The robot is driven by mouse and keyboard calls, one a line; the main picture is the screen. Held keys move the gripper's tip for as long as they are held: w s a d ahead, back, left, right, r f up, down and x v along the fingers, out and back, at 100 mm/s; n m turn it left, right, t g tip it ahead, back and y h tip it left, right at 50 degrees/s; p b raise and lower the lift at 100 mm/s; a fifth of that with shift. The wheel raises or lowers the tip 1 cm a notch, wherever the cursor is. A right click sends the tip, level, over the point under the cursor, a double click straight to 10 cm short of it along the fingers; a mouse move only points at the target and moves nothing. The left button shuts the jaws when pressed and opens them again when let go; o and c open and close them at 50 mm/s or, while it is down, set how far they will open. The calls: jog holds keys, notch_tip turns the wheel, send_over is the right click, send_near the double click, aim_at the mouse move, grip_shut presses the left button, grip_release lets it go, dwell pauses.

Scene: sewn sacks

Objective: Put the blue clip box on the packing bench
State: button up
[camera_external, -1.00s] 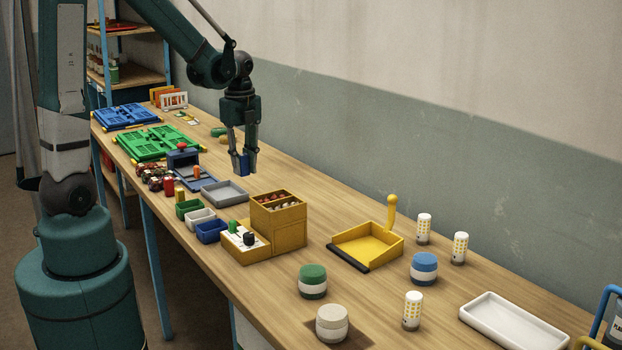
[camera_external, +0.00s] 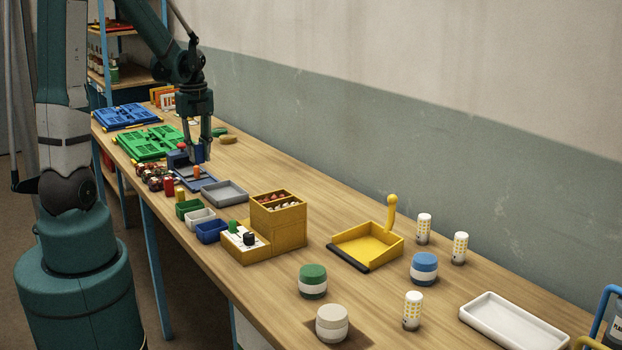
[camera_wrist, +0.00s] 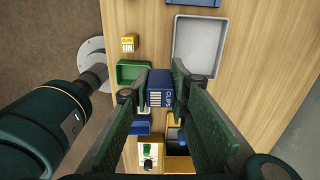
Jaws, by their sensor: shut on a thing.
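The blue clip box (camera_wrist: 160,88), with white lettering on its side, is between the fingers of my gripper (camera_wrist: 160,92) in the wrist view. My gripper is shut on it. In the camera_external view my gripper (camera_external: 201,155) points down over the blue station with an orange piece (camera_external: 196,172), behind the grey tray. The box is mostly hidden by the fingers there. The long wooden bench (camera_external: 290,180) runs beneath; I cannot tell whether the box touches anything below.
A grey tray (camera_external: 225,193) stands nearby. Green (camera_external: 188,208), white (camera_external: 199,218) and blue (camera_external: 210,231) bins line the front edge. A yellow organiser (camera_external: 277,220) and dustpan (camera_external: 370,247) stand to the right. Bare bench shows along the wall.

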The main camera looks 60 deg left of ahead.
jog(key=s+a, duration=0.7)
jog(key=a, duration=0.2)
jog(key=shift+w+f, duration=0.15)
jog(key=shift+f, duration=2.4)
jog(key=shift+f, duration=2.9)
jog(key=shift+f, duration=0.1)
jog(key=shift+f, duration=1.95)
jog(key=shift+f+b, duration=0.25)
jog(key=shift+b, duration=0.1)
